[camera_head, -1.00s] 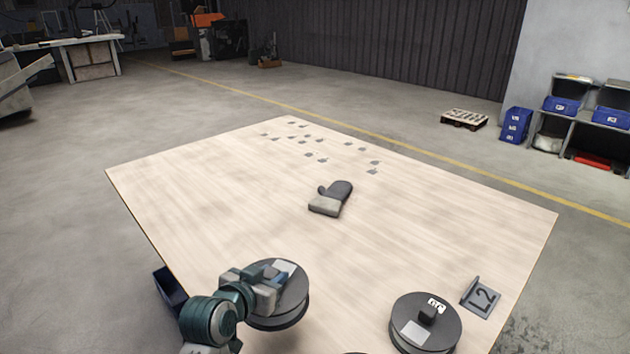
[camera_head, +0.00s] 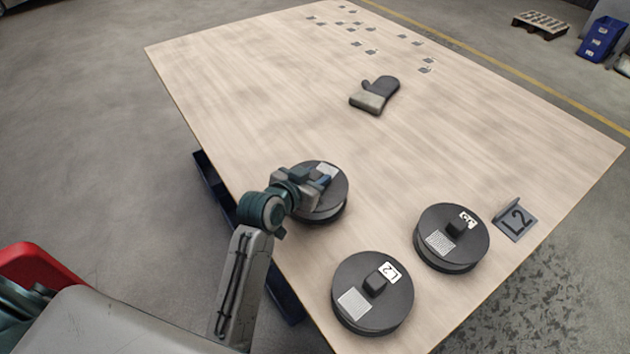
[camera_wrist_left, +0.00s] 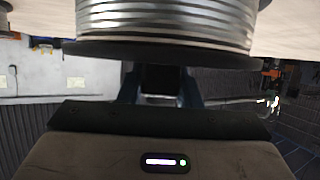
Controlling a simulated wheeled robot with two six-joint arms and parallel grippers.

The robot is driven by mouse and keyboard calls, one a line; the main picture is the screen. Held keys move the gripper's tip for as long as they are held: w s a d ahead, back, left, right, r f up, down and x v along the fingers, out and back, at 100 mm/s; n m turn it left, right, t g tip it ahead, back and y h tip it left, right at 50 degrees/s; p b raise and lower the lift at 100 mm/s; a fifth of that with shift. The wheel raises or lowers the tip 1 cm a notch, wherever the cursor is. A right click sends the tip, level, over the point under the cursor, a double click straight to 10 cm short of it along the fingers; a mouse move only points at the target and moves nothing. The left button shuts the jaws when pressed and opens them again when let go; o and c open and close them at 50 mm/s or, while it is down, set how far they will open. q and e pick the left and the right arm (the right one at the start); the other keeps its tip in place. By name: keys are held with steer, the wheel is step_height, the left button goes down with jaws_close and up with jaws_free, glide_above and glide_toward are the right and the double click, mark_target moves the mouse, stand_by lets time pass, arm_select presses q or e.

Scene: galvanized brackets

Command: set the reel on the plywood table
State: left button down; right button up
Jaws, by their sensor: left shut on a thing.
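A black-flanged reel (camera_head: 330,206) is at the left edge of the plywood table (camera_head: 240,85). My left gripper (camera_head: 304,184) is shut on the middle of its upper side. In the left wrist view the reel (camera_wrist_left: 165,20) shows silvery windings and a dark flange, with the jaws closed at its hub. The reel looks level and over the tabletop; I cannot tell whether its underside touches the wood. My right gripper is not in view.
Two similar reels, one near (camera_head: 350,310) and one farther right (camera_head: 440,245), lie on the table. A grey mitt (camera_head: 372,97) and several small brackets (camera_head: 370,51) lie farther back. The table's middle is clear.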

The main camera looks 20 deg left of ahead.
arm_select(q)
steer(key=shift+f, duration=0.8)
steer(key=shift+f, duration=0.1)
steer(key=c, duration=1)
jaws_free()
steer(key=shift+c, duration=0.2)
steer(key=v, duration=1.2)
